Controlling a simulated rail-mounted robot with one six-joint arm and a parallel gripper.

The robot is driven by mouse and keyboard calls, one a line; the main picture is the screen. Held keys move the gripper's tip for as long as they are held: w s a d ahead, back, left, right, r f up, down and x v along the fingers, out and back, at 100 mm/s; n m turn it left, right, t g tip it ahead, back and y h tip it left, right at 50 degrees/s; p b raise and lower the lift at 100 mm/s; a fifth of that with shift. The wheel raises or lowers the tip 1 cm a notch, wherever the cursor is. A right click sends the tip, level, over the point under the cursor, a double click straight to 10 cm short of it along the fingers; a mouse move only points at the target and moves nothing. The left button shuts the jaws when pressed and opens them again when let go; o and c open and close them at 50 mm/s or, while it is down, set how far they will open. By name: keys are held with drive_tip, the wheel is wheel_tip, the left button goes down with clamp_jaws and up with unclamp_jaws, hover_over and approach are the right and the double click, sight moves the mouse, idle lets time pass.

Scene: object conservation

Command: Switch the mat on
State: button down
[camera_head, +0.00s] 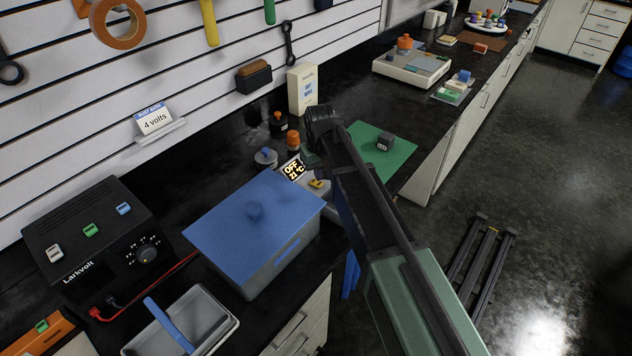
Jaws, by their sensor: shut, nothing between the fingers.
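A small display (294,169) reads "OFF" and "21 °C" and stands just behind the blue-lidded box. A pale grey surface with a yellow piece (318,184) on it shows beside the display, partly hidden by the box and my arm. I cannot tell whether this surface is the mat. A flat green mat (398,162) lies further right, with a dark grey cube (385,142) on it. My gripper (311,159) points down close to the display, just above and right of it. It is shut and empty; its fingertips are hard to make out.
The blue-lidded box (270,255) stands in front of the display. An orange-capped bottle (293,140), a grey-lidded jar (266,158) and a dark jar (278,124) crowd behind it. A black power supply (100,240) and a grey tray (225,322) are at left.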

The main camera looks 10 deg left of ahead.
sight(320, 185)
drive_tip(key=shift+f+b, duration=1.25)
idle(0.8)
drive_tip(key=shift+r, duration=0.15)
wheel_tip(320, 185, up, 7)
drive_tip(key=p, duration=0.7)
drive_tip(key=shift+s+d, duration=0.15)
drive_tip(key=shift+s, duration=0.2)
drive_tip(key=s+d+m, duration=0.5)
drive_tip(key=s+d, duration=1.4)
drive_tip(key=d, duration=0.5)
drive_tip(key=shift+s+m, duration=0.3)
drive_tip(key=shift+s, duration=0.1)
